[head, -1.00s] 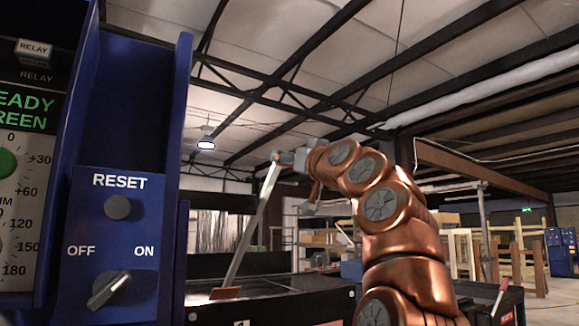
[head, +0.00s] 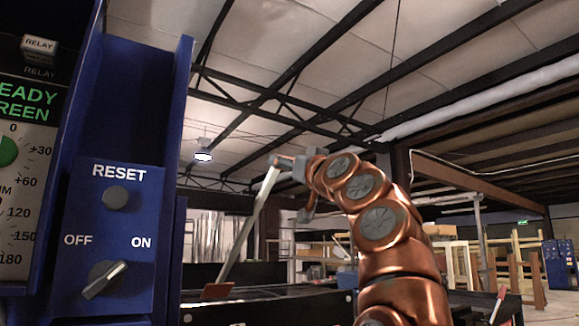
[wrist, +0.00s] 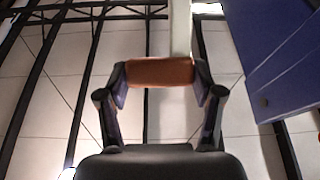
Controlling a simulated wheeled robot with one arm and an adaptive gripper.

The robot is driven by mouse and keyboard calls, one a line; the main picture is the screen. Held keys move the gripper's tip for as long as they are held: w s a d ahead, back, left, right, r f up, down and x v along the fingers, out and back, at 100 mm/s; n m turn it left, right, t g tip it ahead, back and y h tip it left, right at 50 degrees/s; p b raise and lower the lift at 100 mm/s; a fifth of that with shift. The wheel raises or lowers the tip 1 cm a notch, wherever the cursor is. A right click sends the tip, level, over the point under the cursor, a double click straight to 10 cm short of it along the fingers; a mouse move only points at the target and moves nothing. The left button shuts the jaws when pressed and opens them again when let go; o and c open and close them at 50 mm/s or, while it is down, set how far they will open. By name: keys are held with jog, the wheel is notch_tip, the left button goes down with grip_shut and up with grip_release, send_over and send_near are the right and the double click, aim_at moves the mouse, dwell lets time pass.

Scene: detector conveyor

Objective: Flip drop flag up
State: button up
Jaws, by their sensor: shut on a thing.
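The drop flag is a long pale bar (head: 250,222) that rises from the conveyor and leans to the right at its top. A red-brown piece (head: 216,291) sits at its lower end. My gripper (head: 280,162) is at the bar's upper end. In the wrist view my gripper (wrist: 160,76) is shut on the orange-brown handle (wrist: 160,72), with a finger at each end of it. The pale bar (wrist: 180,28) runs from the handle to the top of that view.
A blue control panel (head: 136,240) with a RESET button (head: 115,196) and an OFF/ON knob (head: 104,279) stands close at left. The dark conveyor (head: 290,305) lies below the bar. Wooden frames and shelves stand far behind at right. The air around the raised bar looks clear.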

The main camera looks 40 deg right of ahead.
jog(key=shift+s+f+t+b, duration=0.3)
jog(key=shift+f+b, duration=0.15)
jog(key=shift+b, duration=0.5)
jog(key=shift+f+b, duration=0.15)
jog(key=shift+b, duration=0.15)
jog(key=shift+f, duration=0.15)
jog(key=shift+t+b, duration=0.3)
jog(key=shift+b, duration=0.1)
